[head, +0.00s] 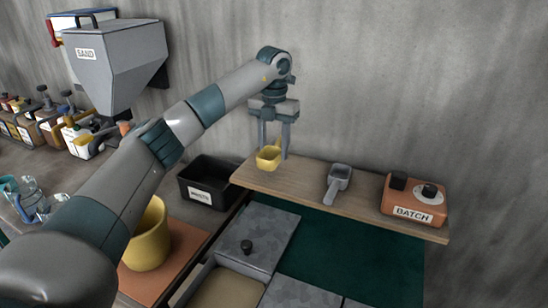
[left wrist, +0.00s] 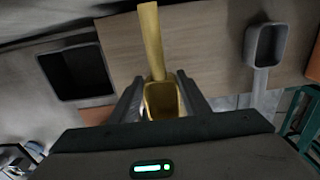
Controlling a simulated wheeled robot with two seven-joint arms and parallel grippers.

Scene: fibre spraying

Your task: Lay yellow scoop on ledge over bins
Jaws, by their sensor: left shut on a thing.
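The yellow scoop (head: 268,158) is held in my left gripper (head: 272,150) at the left end of the wooden ledge (head: 305,185). In the left wrist view the scoop's bowl (left wrist: 162,100) sits between the two fingers (left wrist: 163,98), and its handle extends away over the ledge (left wrist: 205,48). The left gripper is shut on the scoop. I cannot tell whether the scoop touches the ledge. Bins with grey lids (head: 250,240) lie below and in front of the ledge. My right gripper is not in view.
A grey scoop (head: 338,182) lies mid-ledge, with an orange BATCH box (head: 413,200) at the right end. A black labelled bin (head: 207,182) stands left of the ledge. A yellow bucket (head: 148,238) and a grey SAND hopper (head: 115,62) are further left. Bare ledge lies between the scoops.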

